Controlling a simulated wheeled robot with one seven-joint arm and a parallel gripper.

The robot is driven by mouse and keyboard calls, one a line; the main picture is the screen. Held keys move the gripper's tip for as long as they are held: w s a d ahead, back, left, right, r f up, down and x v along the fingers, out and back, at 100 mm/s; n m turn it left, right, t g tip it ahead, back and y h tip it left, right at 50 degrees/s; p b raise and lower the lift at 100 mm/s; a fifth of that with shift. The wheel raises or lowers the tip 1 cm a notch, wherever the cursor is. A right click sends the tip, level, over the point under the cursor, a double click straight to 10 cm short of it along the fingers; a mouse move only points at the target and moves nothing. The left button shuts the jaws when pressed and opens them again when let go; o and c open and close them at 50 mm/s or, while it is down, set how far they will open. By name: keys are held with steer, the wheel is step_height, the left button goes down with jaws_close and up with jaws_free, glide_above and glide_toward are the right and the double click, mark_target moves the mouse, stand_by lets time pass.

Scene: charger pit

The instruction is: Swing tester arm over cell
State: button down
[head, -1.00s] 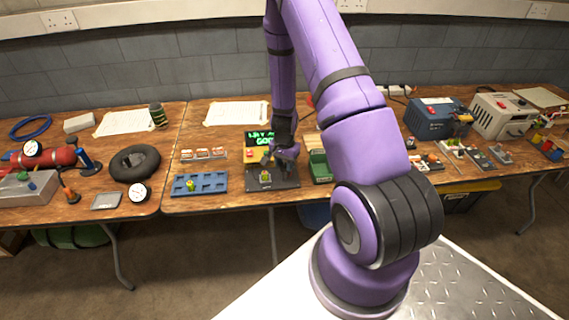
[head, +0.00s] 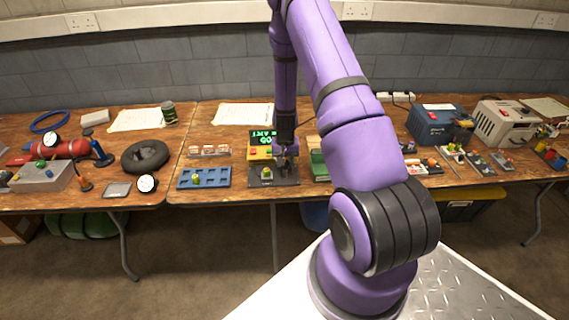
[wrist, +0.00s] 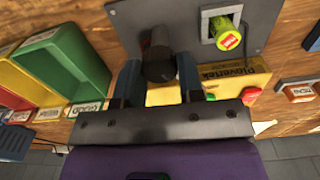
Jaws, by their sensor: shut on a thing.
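The yellow tester (head: 258,153) with a lit green display stands on the middle table; its yellow body also shows in the wrist view (wrist: 235,80). A dark base plate (head: 288,182) lies in front of it. A yellow-green cell (wrist: 229,36) sits in a pale holder on that plate (wrist: 185,12). My gripper (head: 283,163) is at the plate, just right of the cell in the head view. In the wrist view its fingers are shut on a dark round knob, which looks like the tester arm's (wrist: 158,62). The knob is beside the cell, apart from it. The arm's full length is hidden.
A blue slotted tray (head: 212,180) with one cell lies to the left. Behind it is a clear rack (head: 209,151). Green, yellow and red bins (wrist: 60,60) stand close on the tester's other side. Bare tabletop lies around the tray.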

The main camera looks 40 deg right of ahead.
steer(key=n, duration=0.5)
steer(key=shift+n, duration=0.3)
steer(key=n, duration=0.5)
steer(key=shift+a+n, duration=0.1)
steer(key=shift+n, duration=0.3)
steer(key=c, duration=0.7)
jaws_free()
steer(key=shift+c, duration=0.2)
step_height(320, 180, up, 11)
